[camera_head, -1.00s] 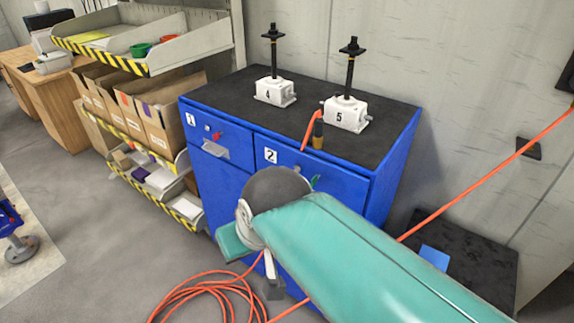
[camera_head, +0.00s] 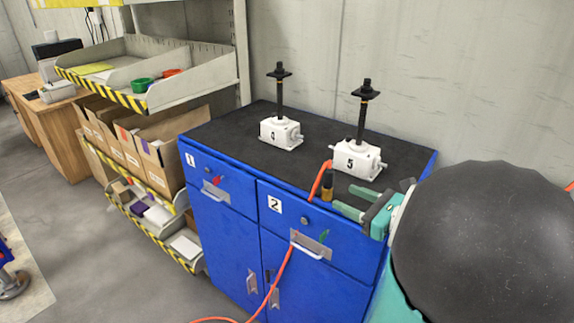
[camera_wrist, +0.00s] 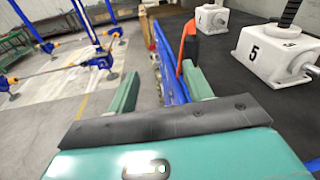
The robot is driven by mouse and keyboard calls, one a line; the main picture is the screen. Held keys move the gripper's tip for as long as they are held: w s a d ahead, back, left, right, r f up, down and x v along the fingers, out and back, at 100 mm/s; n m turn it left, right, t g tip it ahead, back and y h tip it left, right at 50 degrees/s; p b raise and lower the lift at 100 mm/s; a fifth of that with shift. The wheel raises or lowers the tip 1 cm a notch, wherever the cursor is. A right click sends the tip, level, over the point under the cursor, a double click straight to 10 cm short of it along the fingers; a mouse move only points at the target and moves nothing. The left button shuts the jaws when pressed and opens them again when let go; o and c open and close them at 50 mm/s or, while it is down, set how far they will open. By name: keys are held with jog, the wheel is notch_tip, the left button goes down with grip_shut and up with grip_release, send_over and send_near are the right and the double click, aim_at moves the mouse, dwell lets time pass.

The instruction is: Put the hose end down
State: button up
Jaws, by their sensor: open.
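The hose end (camera_head: 327,186), a dark and brass-coloured piece with a short orange length of hose, is on the black cabinet top (camera_head: 225,140) at its front edge, left of my gripper. It stands roughly upright beside the white screw jack numbered 5 (camera_head: 357,160). My gripper (camera_head: 345,198) is open and empty, its two green fingers pointing at the hose end with a small gap. In the wrist view the hose end (camera_wrist: 188,46) shows just beyond the right finger. Whether it touches the cabinet top is hard to tell.
Screw jack 4 (camera_head: 280,132) stands further left on the top. Orange hose (camera_head: 275,285) hangs down the blue cabinet front (camera_head: 225,240) to the floor. Shelves with bins and boxes (camera_head: 150,140) stand at the left. Much of the top's left part is clear.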

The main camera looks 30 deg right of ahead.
jog(key=s+d+m+t+h, duration=0.1)
jog(key=s+d+m+h, duration=0.15)
jog(key=d, duration=0.25)
send_near(330, 167)
jog(key=w, duration=0.1)
jog(key=w+f, duration=0.1)
jog(key=w, duration=0.1)
jog(key=shift+w+a, duration=0.1)
jog(key=shift+w+a+r, duration=0.1)
jog(key=shift+w+a, duration=0.05)
jog(key=shift+w, duration=1)
jog(key=shift+w+a+r, duration=0.1)
jog(key=shift+w+a, duration=0.05)
jog(key=shift+w, duration=0.95)
jog(key=shift+w+a+r, duration=0.1)
jog(key=shift+w+a, duration=0.05)
jog(key=shift+w, duration=1)
grip_shut()
jog(key=shift+d, duration=0.1)
